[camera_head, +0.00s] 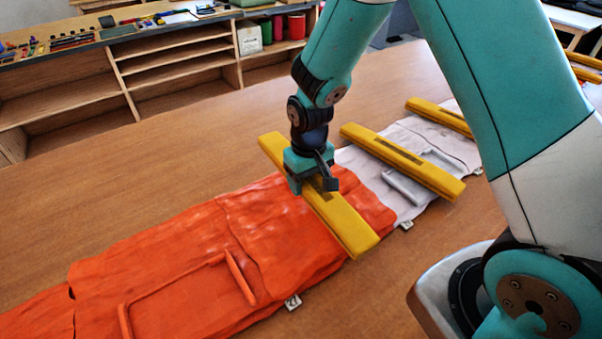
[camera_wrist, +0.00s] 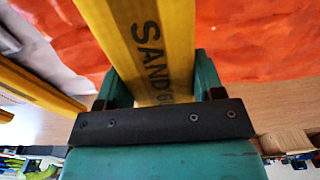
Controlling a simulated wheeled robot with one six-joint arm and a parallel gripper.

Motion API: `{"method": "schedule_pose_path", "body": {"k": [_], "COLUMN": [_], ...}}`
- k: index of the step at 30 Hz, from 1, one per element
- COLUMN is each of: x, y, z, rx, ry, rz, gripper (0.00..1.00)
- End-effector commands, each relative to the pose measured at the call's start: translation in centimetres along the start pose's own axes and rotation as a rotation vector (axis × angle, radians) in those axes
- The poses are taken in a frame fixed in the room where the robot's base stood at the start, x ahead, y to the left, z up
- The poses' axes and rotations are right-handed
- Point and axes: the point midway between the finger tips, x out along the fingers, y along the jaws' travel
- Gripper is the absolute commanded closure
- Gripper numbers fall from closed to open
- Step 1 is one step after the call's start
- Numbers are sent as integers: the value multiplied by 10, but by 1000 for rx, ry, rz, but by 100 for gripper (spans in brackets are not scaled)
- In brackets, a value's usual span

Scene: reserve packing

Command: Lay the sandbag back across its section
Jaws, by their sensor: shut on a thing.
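A long yellow sandbag (camera_head: 345,223) is in the jaws of my gripper (camera_head: 313,180), which grips it near its middle. In the wrist view the yellow sandbag (camera_wrist: 150,45), with dark lettering reading "SAND", runs between the two teal fingers of my gripper (camera_wrist: 155,85). The bag lies across the end of an orange fabric section (camera_head: 180,255). I cannot tell whether it touches the fabric or hangs just above it. The orange fabric (camera_wrist: 250,40) also shows in the wrist view.
A second yellow sandbag (camera_head: 400,162) lies across the grey-white fabric (camera_head: 410,205) to the right, with another yellow bag (camera_head: 440,117) beyond. Small white tags (camera_head: 293,302) lie along the fabric edge. Wooden shelves (camera_head: 170,60) stand at the back. The brown table is bare at left.

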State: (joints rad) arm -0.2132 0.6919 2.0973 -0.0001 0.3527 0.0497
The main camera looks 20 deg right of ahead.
Motion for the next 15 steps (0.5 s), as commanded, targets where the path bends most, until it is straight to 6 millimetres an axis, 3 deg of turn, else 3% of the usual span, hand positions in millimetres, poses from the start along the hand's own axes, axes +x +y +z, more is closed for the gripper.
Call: {"method": "schedule_pose_path", "body": {"k": [4,15], "x": [-2,30], "y": [-17,-18], "z": [1,0], "rx": [-32,-33], "ry": [1,2], "rz": [1,1], "gripper": [83,83]}}
